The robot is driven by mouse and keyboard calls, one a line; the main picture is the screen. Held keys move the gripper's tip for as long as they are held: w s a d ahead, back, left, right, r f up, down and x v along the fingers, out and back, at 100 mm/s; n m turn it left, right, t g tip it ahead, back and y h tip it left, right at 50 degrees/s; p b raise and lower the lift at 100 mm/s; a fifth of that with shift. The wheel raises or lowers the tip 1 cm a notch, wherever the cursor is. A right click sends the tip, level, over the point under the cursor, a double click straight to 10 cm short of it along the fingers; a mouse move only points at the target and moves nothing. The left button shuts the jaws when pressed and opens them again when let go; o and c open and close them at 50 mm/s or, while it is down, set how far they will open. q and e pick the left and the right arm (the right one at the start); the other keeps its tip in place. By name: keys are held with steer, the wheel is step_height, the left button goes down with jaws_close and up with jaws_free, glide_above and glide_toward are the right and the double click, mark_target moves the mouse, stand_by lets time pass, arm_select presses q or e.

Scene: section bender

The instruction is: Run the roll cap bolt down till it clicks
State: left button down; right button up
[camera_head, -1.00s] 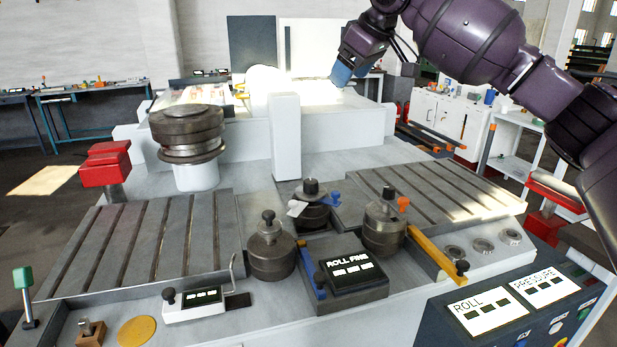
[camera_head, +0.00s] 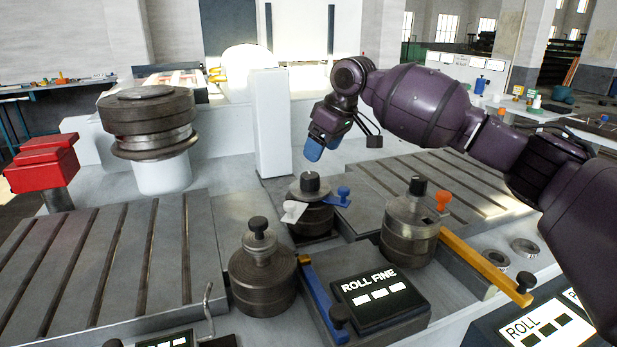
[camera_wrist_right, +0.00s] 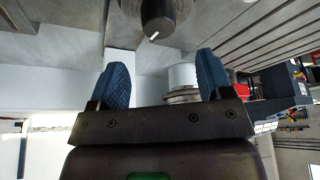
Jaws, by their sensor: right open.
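Three grey steel rolls stand on the bender's bed, each with a black cap bolt or knob on top. The back middle roll (camera_head: 312,217) has a black bolt (camera_head: 311,182), a blue lever and a white tag. The right roll (camera_head: 410,228) and left roll (camera_head: 262,281) stand nearer. My right gripper (camera_head: 318,148) is open and empty, its blue fingers pointing down just above and behind the back middle bolt, apart from it. In the right wrist view, a black bolt (camera_wrist_right: 158,18) with a white mark lies beyond the open fingers (camera_wrist_right: 163,76). My left gripper is out of view.
A white post (camera_head: 270,125) stands behind the back middle roll. A ROLL FINE display box (camera_head: 375,310), a blue bar (camera_head: 327,298) and a yellow bar (camera_head: 485,265) lie in front. A large stacked roll (camera_head: 148,125) and red block (camera_head: 40,163) stand at left.

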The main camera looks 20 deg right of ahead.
mark_target(310, 175)
steer(key=b+x, duration=0.1)
steer(key=x, duration=0.6)
steer(key=shift+w+f+b, duration=0.15)
steer(key=shift+f+b, duration=0.2)
steer(key=shift+w+a+f, duration=0.1)
steer(key=shift+w+f, duration=0.1)
steer(key=shift+f, duration=0.35)
